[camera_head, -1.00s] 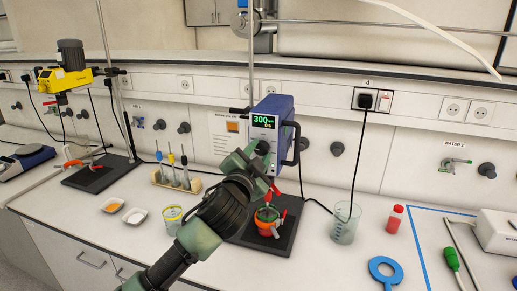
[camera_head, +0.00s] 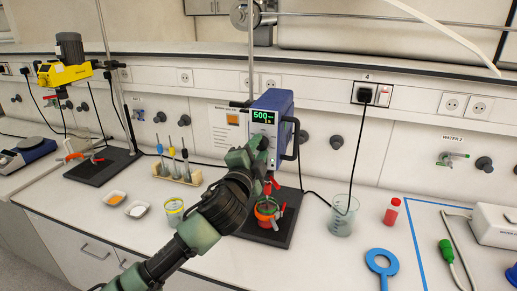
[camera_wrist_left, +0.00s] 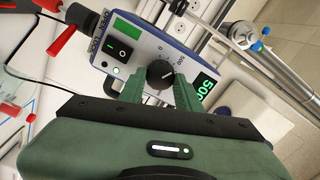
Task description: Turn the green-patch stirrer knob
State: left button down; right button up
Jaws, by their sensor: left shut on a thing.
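The blue overhead stirrer (camera_head: 284,103) is clamped on a stand at the back of the bench, with a lit display (camera_head: 262,114) reading 500. In the left wrist view its front panel (camera_wrist_left: 143,50) carries a green patch (camera_wrist_left: 123,28), a black rocker switch and a black knob (camera_wrist_left: 160,73) with a white pointer line. My left gripper (camera_head: 262,148) is at the stirrer's front. In the wrist view its two green fingers (camera_wrist_left: 160,88) sit on either side of the knob, shut on it. My right gripper is not in view.
A red-clamped vessel (camera_head: 267,211) stands below the stirrer on a black base. A beaker (camera_head: 342,215) and a red-capped bottle (camera_head: 391,212) are to the right. A yellow stirrer (camera_head: 66,72), a pipette rack (camera_head: 178,173) and small dishes are to the left.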

pick_arm(q)
jog(key=c, duration=1)
grip_release()
jog(key=shift+s+a+f+b, duration=0.1)
jog(key=shift+s+b, duration=0.2)
jog(key=shift+s, duration=0.15)
jog(key=b+v, duration=0.2)
jog(key=v, duration=0.5)
jog(key=shift+w, duration=0.1)
